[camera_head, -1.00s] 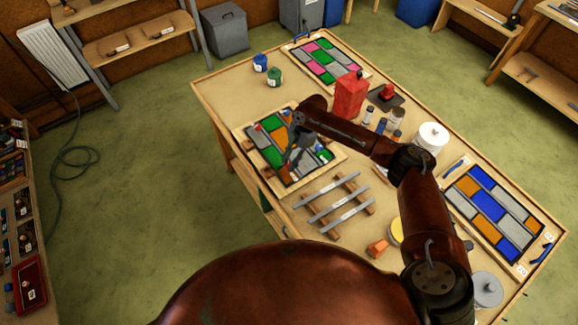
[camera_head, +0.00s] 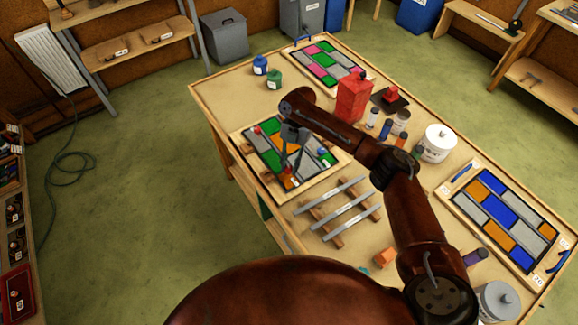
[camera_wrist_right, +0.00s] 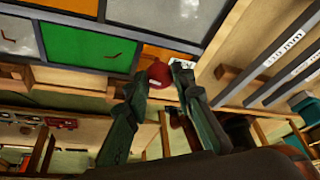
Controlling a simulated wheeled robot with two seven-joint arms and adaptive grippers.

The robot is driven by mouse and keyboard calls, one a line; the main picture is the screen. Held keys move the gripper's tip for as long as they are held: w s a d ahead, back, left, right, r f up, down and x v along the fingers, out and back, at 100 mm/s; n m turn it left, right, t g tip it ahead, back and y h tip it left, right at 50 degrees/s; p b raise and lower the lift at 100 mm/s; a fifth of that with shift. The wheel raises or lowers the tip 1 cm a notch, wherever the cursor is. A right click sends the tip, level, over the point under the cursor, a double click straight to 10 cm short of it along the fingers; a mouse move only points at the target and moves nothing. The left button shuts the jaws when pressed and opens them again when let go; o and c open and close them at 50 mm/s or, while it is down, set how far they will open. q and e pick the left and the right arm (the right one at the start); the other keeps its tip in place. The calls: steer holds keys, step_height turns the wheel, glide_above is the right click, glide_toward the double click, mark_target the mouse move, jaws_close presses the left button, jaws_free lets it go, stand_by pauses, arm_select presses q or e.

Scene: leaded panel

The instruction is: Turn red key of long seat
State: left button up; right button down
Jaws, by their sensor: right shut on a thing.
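The leaded panel of green, orange, grey and white panes sits in a wooden frame (camera_head: 240,137) on the bench. My right gripper (camera_head: 291,171) reaches down over the panel's near edge. In the right wrist view, my right gripper (camera_wrist_right: 156,74) has its fingers on either side of a round red key (camera_wrist_right: 157,76) at the frame edge, shut on it. In the head view this key is small and partly hidden by the fingers. Another red piece (camera_head: 257,129) is at the panel's far left corner, and a blue one (camera_head: 323,152) at its right side. My left gripper is out of view.
Grey bars (camera_head: 345,207) lie on wooden strips right beside the panel. Two other panels lie at the bench's far end and right side.

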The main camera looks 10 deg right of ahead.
stand_by(0.3)
steer(key=c, duration=1.7)
jaws_free()
steer(key=v, duration=1.2)
steer(key=shift+f, duration=0.15)
